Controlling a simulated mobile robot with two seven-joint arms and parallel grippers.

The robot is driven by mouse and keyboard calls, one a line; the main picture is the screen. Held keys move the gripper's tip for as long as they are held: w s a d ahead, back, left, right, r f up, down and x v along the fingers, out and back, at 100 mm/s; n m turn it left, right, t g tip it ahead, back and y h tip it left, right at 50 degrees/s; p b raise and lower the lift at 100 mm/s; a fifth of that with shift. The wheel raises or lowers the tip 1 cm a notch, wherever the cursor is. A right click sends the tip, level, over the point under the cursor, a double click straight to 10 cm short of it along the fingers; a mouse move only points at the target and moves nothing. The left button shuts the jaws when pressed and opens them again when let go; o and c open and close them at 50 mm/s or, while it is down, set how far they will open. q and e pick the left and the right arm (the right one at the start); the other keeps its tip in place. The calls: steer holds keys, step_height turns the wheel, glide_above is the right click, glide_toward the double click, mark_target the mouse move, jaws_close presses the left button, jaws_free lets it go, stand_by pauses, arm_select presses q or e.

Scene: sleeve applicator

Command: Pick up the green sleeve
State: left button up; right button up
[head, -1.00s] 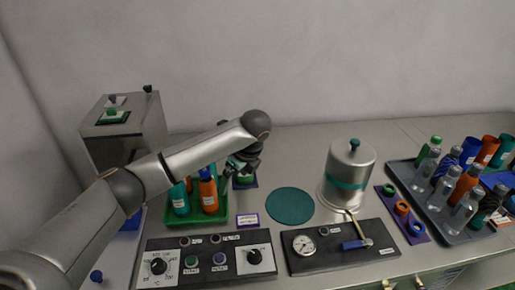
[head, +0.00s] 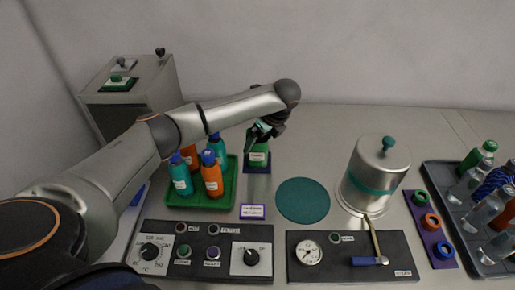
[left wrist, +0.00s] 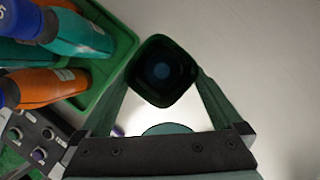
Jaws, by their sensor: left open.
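The green sleeve (head: 259,158) stands upright on a small purple pad (head: 257,170) to the right of the green tray, a pale label on its side. In the left wrist view its dark, open top (left wrist: 163,72) faces the camera, with a round bluish spot inside. My left gripper (head: 262,137) is open at the sleeve's top. In the left wrist view its two fingers (left wrist: 163,95) lie on either side of the sleeve; whether they touch it I cannot tell. My right gripper is not in view.
A green tray (head: 200,207) of teal and orange bottles stands just left. A teal disc (head: 302,200) and a steel canister (head: 375,170) stand right. Control panels (head: 207,250) line the front. A grey bottle tray (head: 450,235) is far right. Bare counter lies behind.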

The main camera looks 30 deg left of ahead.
arm_select(q)
steer(key=x, duration=0.5)
steer(key=shift+w+a+f, duration=0.2)
steer(key=shift+a, duration=0.15)
steer(key=shift+c, duration=0.2)
steer(key=c, duration=0.9)
